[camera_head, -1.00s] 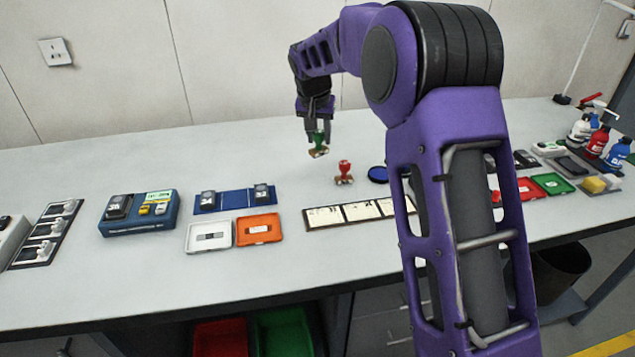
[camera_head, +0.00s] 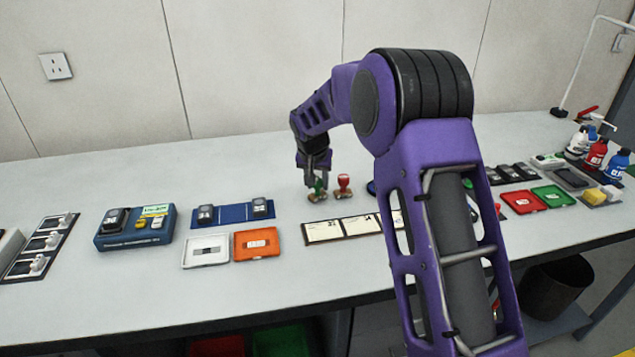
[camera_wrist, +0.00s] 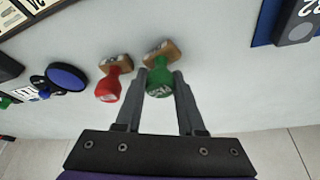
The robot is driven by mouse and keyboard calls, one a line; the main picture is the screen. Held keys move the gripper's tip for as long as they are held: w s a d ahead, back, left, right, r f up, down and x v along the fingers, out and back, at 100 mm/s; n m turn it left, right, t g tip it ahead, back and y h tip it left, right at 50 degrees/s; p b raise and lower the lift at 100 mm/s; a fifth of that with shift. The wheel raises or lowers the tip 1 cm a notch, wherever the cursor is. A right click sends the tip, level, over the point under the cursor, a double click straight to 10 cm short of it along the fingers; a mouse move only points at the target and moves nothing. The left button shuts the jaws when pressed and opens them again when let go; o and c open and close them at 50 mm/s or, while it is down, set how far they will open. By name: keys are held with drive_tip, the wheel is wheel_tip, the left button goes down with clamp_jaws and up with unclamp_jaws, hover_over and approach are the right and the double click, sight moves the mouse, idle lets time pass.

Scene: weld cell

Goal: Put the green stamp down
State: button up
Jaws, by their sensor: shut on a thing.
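The green stamp (camera_head: 319,186) has a green handle and a brown base. My gripper (camera_head: 315,178) is shut on its handle, and the stamp is upright at or very near the table top; I cannot tell whether its base touches. In the wrist view the green stamp (camera_wrist: 160,78) sits between the two fingertips of my gripper (camera_wrist: 158,85). A red stamp (camera_head: 343,185) stands on the table just right of the green one. The red stamp also shows in the wrist view (camera_wrist: 112,80), a small gap away from the green one.
A blue round pad (camera_wrist: 67,77) lies beyond the red stamp. A card strip (camera_head: 343,228) lies in front of the stamps. A blue tray (camera_head: 232,212) with dark blocks, a white tray (camera_head: 206,251) and an orange tray (camera_head: 257,244) lie to the left. Bare table lies behind the stamps.

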drive_tip(key=shift+f, duration=0.25)
drive_tip(key=o, duration=1)
drive_tip(key=shift+r, duration=0.1)
drive_tip(key=shift+o, duration=0.2)
drive_tip(key=shift+r, duration=0.15)
drive_tip(key=shift+r, duration=0.25)
drive_tip(key=p+v, duration=0.1)
drive_tip(key=v, duration=1)
drive_tip(key=shift+s+r, duration=0.15)
drive_tip(key=shift+r, duration=0.15)
drive_tip(key=shift+a, duration=0.1)
